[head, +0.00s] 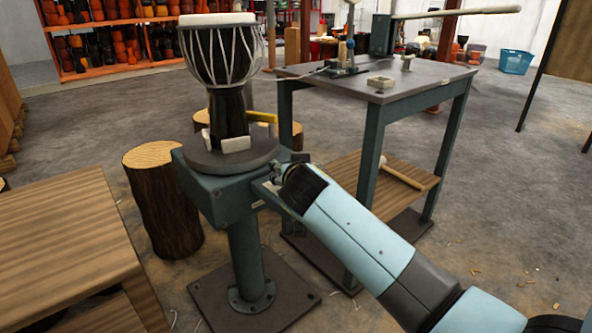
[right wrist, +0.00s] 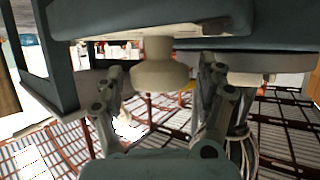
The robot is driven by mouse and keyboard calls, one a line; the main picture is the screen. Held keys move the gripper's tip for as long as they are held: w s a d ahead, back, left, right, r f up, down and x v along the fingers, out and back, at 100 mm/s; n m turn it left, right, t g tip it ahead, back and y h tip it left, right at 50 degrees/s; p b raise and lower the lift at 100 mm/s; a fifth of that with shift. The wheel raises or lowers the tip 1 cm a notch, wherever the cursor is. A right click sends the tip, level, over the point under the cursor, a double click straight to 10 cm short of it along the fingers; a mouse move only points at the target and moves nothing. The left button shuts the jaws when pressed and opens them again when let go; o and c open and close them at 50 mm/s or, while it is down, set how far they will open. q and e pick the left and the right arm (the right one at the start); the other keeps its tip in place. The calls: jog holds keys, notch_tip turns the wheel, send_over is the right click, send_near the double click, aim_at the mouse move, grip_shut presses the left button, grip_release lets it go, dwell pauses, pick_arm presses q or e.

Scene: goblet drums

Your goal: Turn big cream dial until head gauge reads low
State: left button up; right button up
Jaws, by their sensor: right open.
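A big cream dial (right wrist: 160,72) is in the right wrist view, on a short cream stem below a dark grey-blue housing (right wrist: 85,65). My right gripper (right wrist: 165,84) is open, with one finger on each side of the dial. I cannot tell whether the fingers touch it. In the head view my right gripper (head: 277,174) is at the side of the pedestal stand (head: 215,205), and the dial is not clearly seen there. A goblet drum (head: 222,70) with a white head stands upright on the stand's round plate (head: 200,158). No gauge reading is legible. My left gripper is not in view.
A workbench (head: 410,85) with a long lever (head: 455,12) and small fittings stands behind right, a mallet (head: 402,174) on its lower shelf. A log stump (head: 165,200) and wooden table (head: 60,235) are at left. Open floor lies at right.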

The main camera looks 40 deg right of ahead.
jog(key=v, duration=0.7)
jog(key=shift+s, duration=0.1)
